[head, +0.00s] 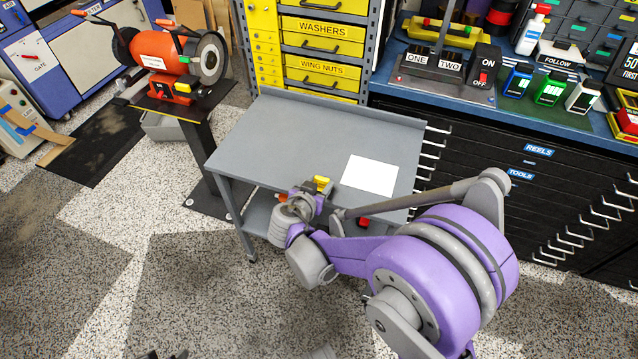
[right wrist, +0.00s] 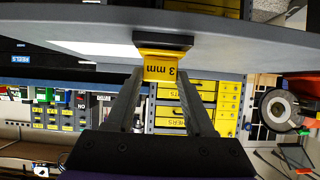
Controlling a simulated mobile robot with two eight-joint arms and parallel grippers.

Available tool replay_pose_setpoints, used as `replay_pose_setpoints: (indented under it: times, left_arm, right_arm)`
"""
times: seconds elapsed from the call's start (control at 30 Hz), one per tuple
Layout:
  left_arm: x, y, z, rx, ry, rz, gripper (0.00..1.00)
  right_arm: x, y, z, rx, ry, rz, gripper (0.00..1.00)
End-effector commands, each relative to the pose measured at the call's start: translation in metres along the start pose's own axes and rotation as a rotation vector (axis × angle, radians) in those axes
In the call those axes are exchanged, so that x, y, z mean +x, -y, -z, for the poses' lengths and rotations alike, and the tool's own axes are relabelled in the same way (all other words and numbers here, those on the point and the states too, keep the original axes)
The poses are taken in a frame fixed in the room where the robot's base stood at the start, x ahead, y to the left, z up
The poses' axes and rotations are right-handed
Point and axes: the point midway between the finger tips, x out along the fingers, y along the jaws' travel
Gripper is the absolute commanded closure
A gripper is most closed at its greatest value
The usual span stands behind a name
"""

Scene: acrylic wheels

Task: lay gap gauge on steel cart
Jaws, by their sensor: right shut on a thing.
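The steel cart (head: 290,135) is a grey table with a flat top and a lower shelf, in the middle of the head view. The gap gauge (right wrist: 160,68) is a yellow block marked "3 mm" with a dark end. My right gripper (head: 312,193) is shut on it at the cart's front edge. The gauge's yellow end (head: 322,182) shows in the head view. In the right wrist view the cart's grey top (right wrist: 240,28) lies close by the gauge; I cannot tell if they touch. Small dark tips at the bottom left of the head view may be my left gripper.
A white sheet (head: 369,175) lies on the cart's right part; the rest of its top is bare. A red bench grinder (head: 165,60) stands left, yellow drawers (head: 318,50) behind, and a black tool cabinet (head: 520,165) right.

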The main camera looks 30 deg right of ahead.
Motion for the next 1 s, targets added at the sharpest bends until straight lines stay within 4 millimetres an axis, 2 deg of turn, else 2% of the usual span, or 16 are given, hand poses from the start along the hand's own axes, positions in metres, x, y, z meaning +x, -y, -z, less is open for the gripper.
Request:
replay_pose_setpoints:
  times: [0.47,0.5,0.6,0.7,1.0]
  left_arm:
    - [0.0024,0.0000,-0.0012,0.000,0.001,0.000,0.50]
    - [0.0024,0.0000,-0.0012,0.000,0.001,0.000,0.50]
    - [0.0024,0.0000,-0.0011,0.000,0.001,0.000,0.50]
    - [0.0024,0.0000,-0.0012,0.000,0.001,0.000,0.50]
    - [0.0020,0.0000,-0.0010,0.000,0.001,0.000,0.50]
  right_arm:
    - [0.0015,-0.0002,-0.0030,0.000,0.000,0.000,1.00]
    - [0.0015,-0.0002,-0.0030,0.000,0.000,0.000,0.43]
    - [0.0015,-0.0002,-0.0030,0.000,0.000,0.000,0.25]
    - [0.0015,-0.0002,-0.0030,0.000,0.000,0.000,0.12]
    - [-0.0006,0.0000,-0.0029,0.000,0.000,0.000,0.12]
